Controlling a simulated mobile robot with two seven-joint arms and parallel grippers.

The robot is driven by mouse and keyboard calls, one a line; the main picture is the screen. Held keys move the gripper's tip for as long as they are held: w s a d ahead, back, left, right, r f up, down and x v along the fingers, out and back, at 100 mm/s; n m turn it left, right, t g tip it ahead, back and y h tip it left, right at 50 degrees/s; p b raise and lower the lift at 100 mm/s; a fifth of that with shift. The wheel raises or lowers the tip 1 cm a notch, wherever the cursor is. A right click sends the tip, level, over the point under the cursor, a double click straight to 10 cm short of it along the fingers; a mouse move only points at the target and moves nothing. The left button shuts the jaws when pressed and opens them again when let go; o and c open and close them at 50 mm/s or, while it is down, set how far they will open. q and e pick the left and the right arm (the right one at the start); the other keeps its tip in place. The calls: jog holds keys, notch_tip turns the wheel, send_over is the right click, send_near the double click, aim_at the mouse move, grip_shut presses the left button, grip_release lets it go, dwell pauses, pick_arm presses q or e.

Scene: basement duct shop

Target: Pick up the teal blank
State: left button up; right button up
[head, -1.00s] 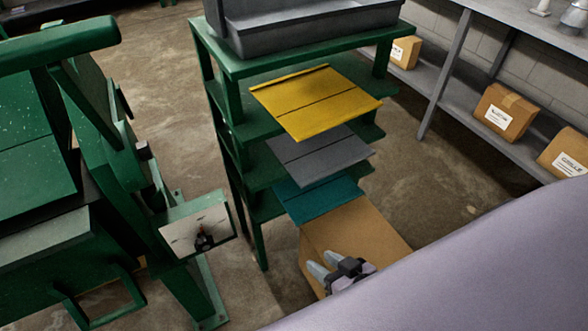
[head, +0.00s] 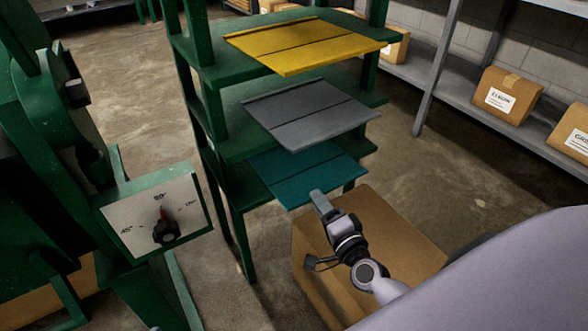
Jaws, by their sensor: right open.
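The teal blank (head: 300,170) is a flat sheet with a crease line, lying on the lowest visible shelf of the green rack, its front part sticking out past the shelf edge. My right gripper (head: 320,200) is just in front of and beside the teal blank's front edge, above a cardboard box. The fingers look edge-on in the head view, and I cannot tell whether they touch the sheet. The gripper is open, and the teal blank rests on its shelf. My left gripper is not in view.
A grey blank (head: 308,112) and a yellow blank (head: 300,45) lie on the shelves above, also overhanging. A cardboard box (head: 400,235) stands on the floor below. A green machine with an angle dial (head: 158,220) stands left. Boxes (head: 508,97) sit on the right-hand shelving.

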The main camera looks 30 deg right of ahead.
aim_at(323, 189)
jog(key=shift+w+d+f+m+h+b, duration=0.4)
jog(key=shift+w+d+f+m+b, duration=0.4)
jog(key=shift+w, duration=0.7)
jog(key=shift+w+d+f+m+h+b, duration=0.55)
jog(key=shift+w+d+b, duration=0.45)
jog(key=shift+w, duration=0.55)
jog(key=shift+w+d+f+m+h+b, duration=0.25)
jog(key=shift+w+d+f+m+b, duration=0.5)
jog(key=shift+w, duration=0.75)
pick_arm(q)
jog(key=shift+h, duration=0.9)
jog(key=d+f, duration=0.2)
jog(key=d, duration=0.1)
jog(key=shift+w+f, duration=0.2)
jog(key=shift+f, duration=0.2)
pick_arm(e)
jog(key=shift+d+r, duration=0.2)
jog(key=shift+r, duration=0.05)
grip_shut()
